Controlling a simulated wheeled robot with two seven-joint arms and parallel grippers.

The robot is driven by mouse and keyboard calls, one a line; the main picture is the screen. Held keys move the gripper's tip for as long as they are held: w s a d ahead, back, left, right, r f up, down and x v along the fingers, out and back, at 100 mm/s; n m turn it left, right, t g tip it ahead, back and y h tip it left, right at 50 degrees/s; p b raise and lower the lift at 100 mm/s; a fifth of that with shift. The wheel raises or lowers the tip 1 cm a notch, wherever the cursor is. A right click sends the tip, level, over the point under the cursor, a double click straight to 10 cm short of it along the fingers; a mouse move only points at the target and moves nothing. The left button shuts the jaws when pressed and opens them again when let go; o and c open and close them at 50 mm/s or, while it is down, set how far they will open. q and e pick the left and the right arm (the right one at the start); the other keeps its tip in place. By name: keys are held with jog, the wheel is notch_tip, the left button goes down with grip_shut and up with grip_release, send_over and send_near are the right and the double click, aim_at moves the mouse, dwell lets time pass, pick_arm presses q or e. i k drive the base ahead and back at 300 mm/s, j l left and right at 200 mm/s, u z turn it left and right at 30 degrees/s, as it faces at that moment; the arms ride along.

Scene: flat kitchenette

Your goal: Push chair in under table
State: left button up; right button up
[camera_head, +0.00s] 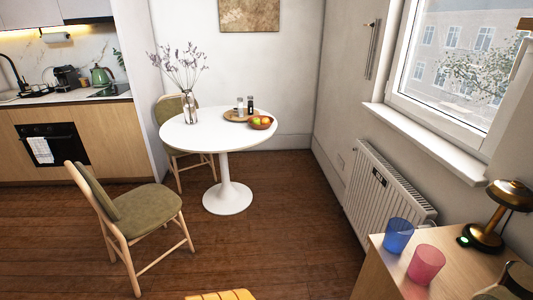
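A wooden chair with an olive-green seat (146,209) and backrest stands on the floor at the left front of the round white table (178,136). The chair is upright, its back to the left and its seat facing the table. The seat is apart from the table, with a gap of floor between it and the white pedestal base (228,197). A second similar chair (168,108) stands behind the table's left side, partly hidden by the tabletop. Neither of my grippers shows in the head view.
The tabletop holds a vase (190,108), a fruit bowl (261,123) and a tray with shakers. A wooden cabinet (376,278) with blue and pink cups stands at right. A yellow-orange object (222,295) shows at the bottom edge. Floor (290,225) right of the pedestal is clear.

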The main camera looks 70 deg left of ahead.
aim_at(131, 217)
jog(key=k+u, duration=0.1)
jog(key=u, duration=3.4)
